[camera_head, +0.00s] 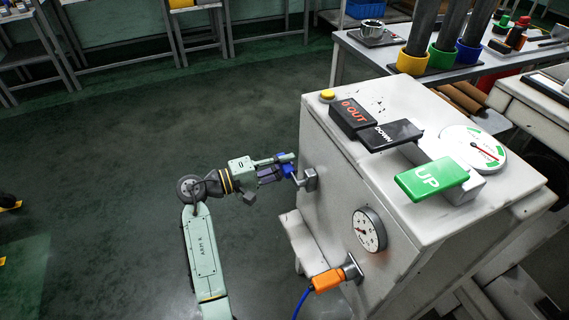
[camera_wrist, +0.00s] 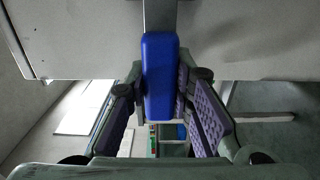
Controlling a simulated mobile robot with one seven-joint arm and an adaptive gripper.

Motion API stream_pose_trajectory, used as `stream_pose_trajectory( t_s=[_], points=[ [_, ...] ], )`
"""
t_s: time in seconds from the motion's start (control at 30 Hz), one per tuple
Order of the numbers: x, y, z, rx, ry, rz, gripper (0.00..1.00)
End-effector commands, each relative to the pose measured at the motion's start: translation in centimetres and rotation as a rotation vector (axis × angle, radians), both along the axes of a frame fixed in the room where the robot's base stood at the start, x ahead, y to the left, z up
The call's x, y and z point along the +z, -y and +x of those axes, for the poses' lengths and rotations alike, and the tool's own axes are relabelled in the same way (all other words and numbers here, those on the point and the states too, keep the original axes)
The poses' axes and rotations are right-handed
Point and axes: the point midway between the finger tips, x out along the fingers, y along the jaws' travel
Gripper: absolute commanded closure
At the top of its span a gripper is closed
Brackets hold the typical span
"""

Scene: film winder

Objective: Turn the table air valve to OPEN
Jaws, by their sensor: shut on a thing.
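The table air valve has a blue handle (camera_head: 288,170) and a grey metal body (camera_head: 310,179) on the left side face of the white cabinet. My gripper (camera_head: 279,171) reaches it from the left and is shut on the handle. In the wrist view the blue handle (camera_wrist: 158,78) stands upright in the picture between the two purple-padded fingers of my gripper (camera_wrist: 160,90). A grey bar (camera_wrist: 160,14) joins its top. No OPEN mark is readable, so I cannot tell the valve's setting.
The white cabinet (camera_head: 338,235) carries a green UP pedal (camera_head: 431,180), a black DOWN pedal (camera_head: 391,134) and a top dial (camera_head: 473,150). Below the valve are a side gauge (camera_head: 369,230) and an orange connector (camera_head: 327,281) with a blue hose.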

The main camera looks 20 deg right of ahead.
Motion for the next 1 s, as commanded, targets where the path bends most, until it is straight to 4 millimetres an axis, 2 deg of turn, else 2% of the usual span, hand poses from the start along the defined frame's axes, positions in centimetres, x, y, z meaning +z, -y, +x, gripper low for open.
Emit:
stream_pose_trajectory(
  t_s=[0.1, 0.67, 1.0],
  points=[
    [-0.01, -0.01, 0.00, 0.000, 0.000, 0.000, 1.00],
    [0.00, -0.02, 0.00, 0.000, 0.006, 0.000, 1.00],
    [0.73, 0.04, -0.07, -0.001, 0.136, 0.005, 1.00]
  ],
)
